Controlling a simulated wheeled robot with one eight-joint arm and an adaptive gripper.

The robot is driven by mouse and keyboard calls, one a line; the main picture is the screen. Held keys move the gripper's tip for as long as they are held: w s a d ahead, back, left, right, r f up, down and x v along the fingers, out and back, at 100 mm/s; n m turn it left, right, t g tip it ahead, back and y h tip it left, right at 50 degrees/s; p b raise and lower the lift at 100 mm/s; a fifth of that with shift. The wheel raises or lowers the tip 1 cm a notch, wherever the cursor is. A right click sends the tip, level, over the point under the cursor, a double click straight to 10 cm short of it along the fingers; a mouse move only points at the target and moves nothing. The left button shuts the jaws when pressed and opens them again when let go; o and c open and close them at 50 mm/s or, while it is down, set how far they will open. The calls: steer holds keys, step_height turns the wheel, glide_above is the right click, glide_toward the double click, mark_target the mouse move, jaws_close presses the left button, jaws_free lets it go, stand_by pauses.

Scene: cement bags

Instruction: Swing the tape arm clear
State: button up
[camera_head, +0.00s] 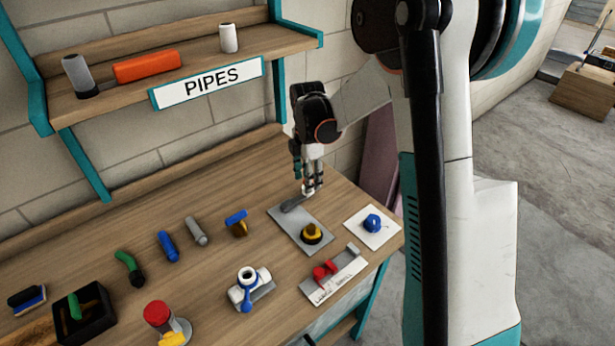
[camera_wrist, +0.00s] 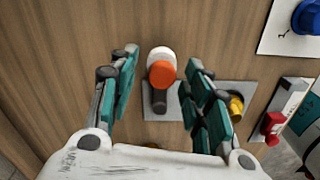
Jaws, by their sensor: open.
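A grey plate (camera_head: 318,222) lies on the bench at the right, with a dark grey arm (camera_head: 296,204) along its far part and a yellow knob on a black base (camera_head: 311,234) on its near part. In the wrist view the dark arm (camera_wrist: 159,101) ends in a white piece with an orange round face (camera_wrist: 162,74); the yellow knob (camera_wrist: 236,106) is to its right. I take this to be the tape arm. My gripper (camera_head: 309,187) points down over the arm's far end. Its open fingers (camera_wrist: 160,64) stand on both sides of the orange-and-white end. Contact cannot be seen.
A blue knob on a white plate (camera_head: 372,223) and a red clamp (camera_head: 325,271) are near the plate. A blue-handled piece (camera_head: 237,222) and a white pipe fitting (camera_head: 248,289) stand left of it. The PIPES shelf (camera_head: 210,83) overhangs the bench behind.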

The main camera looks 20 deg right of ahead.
step_height(320, 180, up, 12)
stand_by(0.5)
stand_by(0.3)
steer(key=s+a+r+m+t, duration=0.2)
steer(key=s+r+m, duration=0.1)
steer(key=s+m, duration=0.3)
steer(key=s+a+r+m+t, duration=0.1)
steer(key=s+r+m+t, duration=0.2)
steer(key=s, duration=0.5)
steer(key=s+a+f+m+t, duration=0.2)
steer(key=s+m, duration=0.8)
steer(key=s, duration=0.1)
steer(key=shift+s+a, duration=0.15)
steer(key=shift+s, duration=0.25)
